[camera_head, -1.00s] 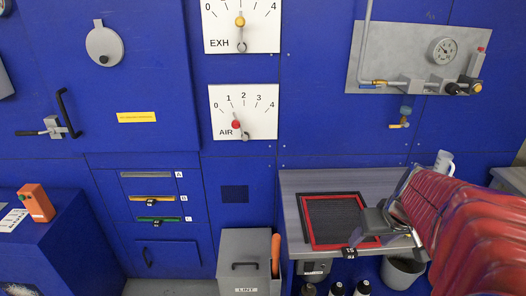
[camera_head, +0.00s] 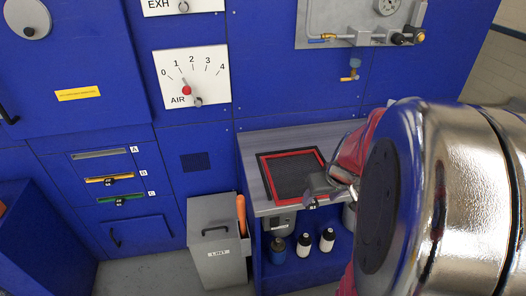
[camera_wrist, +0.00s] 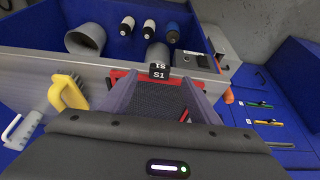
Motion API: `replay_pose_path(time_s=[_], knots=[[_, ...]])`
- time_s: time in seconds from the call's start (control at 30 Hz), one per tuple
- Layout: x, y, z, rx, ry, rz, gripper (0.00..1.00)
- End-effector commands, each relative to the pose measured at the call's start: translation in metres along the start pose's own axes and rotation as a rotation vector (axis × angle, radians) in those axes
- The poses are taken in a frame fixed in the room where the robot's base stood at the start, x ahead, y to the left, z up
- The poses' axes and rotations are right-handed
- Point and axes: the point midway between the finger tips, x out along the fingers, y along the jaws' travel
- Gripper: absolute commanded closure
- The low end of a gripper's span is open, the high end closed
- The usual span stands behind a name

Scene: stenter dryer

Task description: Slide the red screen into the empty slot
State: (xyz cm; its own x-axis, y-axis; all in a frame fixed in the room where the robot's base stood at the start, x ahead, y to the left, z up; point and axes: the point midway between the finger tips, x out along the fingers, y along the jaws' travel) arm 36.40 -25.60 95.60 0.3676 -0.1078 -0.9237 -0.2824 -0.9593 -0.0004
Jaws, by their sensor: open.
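The red screen (camera_head: 290,176), a dark mesh in a red frame, lies flat on the grey bench. In the wrist view its red edge (camera_wrist: 120,74) and a black tab marked S1 (camera_wrist: 159,73) show between my fingers. My gripper (camera_head: 318,187) is open at the screen's front right corner in the head view. In the wrist view my gripper (camera_wrist: 158,100) has a finger on each side of the tab; contact cannot be told. Slot A (camera_head: 100,154) in the blue machine shows no coloured screen. Slots B (camera_head: 108,180) and C (camera_head: 120,198) hold a yellow and a green one.
Several bottles (camera_head: 304,245) stand below the bench top. My arm blocks the right side.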

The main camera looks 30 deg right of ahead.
Motion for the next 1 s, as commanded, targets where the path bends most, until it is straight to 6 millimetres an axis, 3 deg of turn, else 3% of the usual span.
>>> replay_pose_path(time_s=[0.53, 1.0], knots=[[0.057, 0.0, 0.001, -0.001, -0.002, -0.001, 0.44], [0.064, 0.0, 0.0, 0.0, 0.0, 0.001, 0.44]])
